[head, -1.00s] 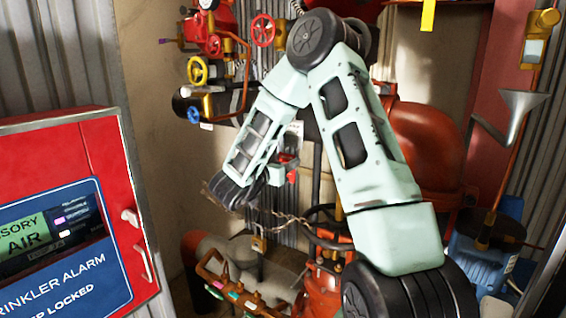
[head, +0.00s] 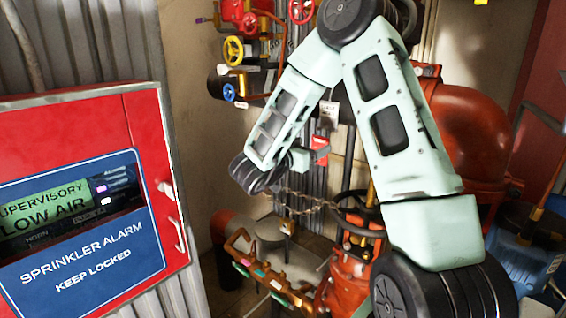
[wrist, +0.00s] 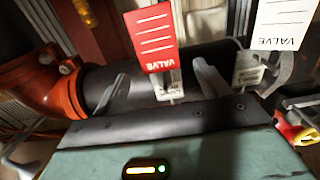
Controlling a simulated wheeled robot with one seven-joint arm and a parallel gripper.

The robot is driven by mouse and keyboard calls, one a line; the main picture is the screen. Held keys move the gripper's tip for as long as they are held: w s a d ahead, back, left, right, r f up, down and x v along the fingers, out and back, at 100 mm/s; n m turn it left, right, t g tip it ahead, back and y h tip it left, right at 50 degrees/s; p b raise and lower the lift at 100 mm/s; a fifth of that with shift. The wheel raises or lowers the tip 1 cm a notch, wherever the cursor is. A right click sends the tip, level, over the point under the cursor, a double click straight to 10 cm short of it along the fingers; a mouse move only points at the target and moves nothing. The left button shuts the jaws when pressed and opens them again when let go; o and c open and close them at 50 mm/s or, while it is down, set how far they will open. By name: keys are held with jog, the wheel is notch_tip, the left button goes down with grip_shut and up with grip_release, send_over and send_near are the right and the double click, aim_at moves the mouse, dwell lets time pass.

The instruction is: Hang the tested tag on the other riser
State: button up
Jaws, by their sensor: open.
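A red tag marked VALVE (wrist: 150,38) hangs upside down in the wrist view, just beyond the space between my fingers. A white tag marked VALVE (wrist: 283,25) is at the upper right there. In the head view a red tag (head: 320,150) and a white tag (head: 328,112) show close together behind my arm. I cannot read which tag says tested. My gripper (wrist: 160,86) is open, one finger on each side, with a small pale label (wrist: 168,88) showing between them. I see no tag held. A dark pipe (wrist: 195,62) runs behind the fingers; which riser it belongs to is unclear.
A red sprinkler alarm cabinet (head: 85,115) stands at the left. Valve handwheels (head: 233,50) are at the upper left of the pipework. A large red pipe body (head: 478,140) is behind my arm. A chain (head: 310,203) and a brass manifold (head: 262,275) lie below.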

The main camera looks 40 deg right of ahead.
jog(key=s+a+b, duration=0.1)
jog(key=a+b, duration=0.2)
jog(key=a, duration=1)
jog(key=shift+a, duration=0.4)
